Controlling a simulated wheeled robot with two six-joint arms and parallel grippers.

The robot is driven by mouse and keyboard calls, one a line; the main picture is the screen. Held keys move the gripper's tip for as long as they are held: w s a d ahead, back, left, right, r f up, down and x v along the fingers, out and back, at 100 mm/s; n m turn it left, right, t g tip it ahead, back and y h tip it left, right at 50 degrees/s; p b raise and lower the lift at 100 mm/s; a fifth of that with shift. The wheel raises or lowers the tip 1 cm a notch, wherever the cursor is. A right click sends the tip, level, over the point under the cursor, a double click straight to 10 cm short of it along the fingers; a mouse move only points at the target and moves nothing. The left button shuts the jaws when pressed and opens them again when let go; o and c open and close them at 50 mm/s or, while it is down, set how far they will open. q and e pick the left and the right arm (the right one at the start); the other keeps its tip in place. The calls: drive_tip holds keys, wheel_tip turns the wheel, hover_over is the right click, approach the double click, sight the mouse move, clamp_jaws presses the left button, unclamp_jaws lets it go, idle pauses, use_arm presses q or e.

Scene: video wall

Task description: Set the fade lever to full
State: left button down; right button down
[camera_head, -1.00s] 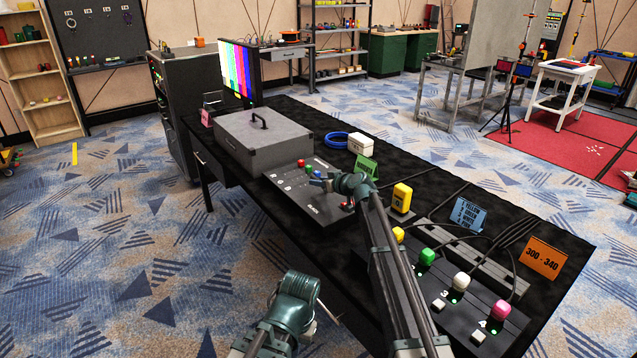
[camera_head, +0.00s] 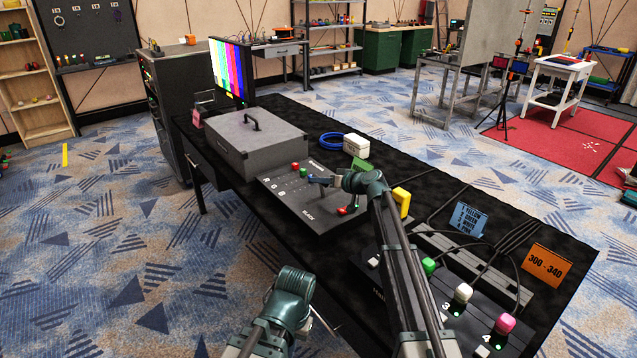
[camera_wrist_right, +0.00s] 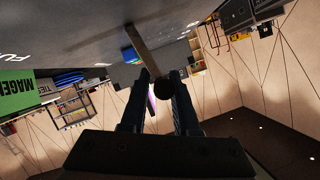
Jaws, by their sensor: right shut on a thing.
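The dark grey control panel (camera_head: 285,200) lies on the black table, with the word BLACK printed near its front edge. My right gripper (camera_head: 318,181) is over the panel's right part, pointing left. In the right wrist view its two fingers (camera_wrist_right: 160,98) are closed around the round dark knob (camera_wrist_right: 163,88) of the fade lever, whose flat bar (camera_wrist_right: 143,48) runs up to the panel face. In the head view the lever is mostly hidden by my gripper. My left gripper (camera_head: 324,325) is low in front of the table, seen small and edge-on, away from the panel.
A grey lidded case (camera_head: 255,142) stands left of the panel. A green card (camera_head: 361,165), a white box (camera_head: 356,145) and a blue cable coil (camera_head: 332,140) lie behind it. A yellow block (camera_head: 402,201) and a row of coloured buttons (camera_head: 463,292) are to the right.

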drive_tip(key=shift+w+d+f+m+g+y+b, duration=0.15)
drive_tip(key=shift+w+d+m+g+y+b, duration=0.15)
drive_tip(key=shift+w+d+m+y+b, duration=0.35)
drive_tip(key=d+m+b, duration=0.1)
drive_tip(key=w+d+m+y+b, duration=0.1)
drive_tip(key=shift+f+m, duration=0.3)
drive_tip(key=shift+m, duration=0.05)
drive_tip(key=shift+w+d, duration=0.2)
drive_tip(key=shift+d, duration=0.05)
drive_tip(key=shift+w+d+f+b, duration=0.25)
drive_tip(key=shift+d+f+b, duration=0.05)
drive_tip(key=shift+d+b, duration=0.1)
drive_tip(key=c, duration=0.7)
unclamp_jaws()
drive_tip(key=shift+w+d, duration=0.1)
drive_tip(key=p+v, duration=0.3)
drive_tip(key=v, duration=0.9)
drive_tip(key=shift+d, duration=0.15)
drive_tip(key=shift+s+d+r, duration=0.15)
drive_tip(key=shift+s+d, duration=0.25)
drive_tip(key=shift+d, duration=0.2)
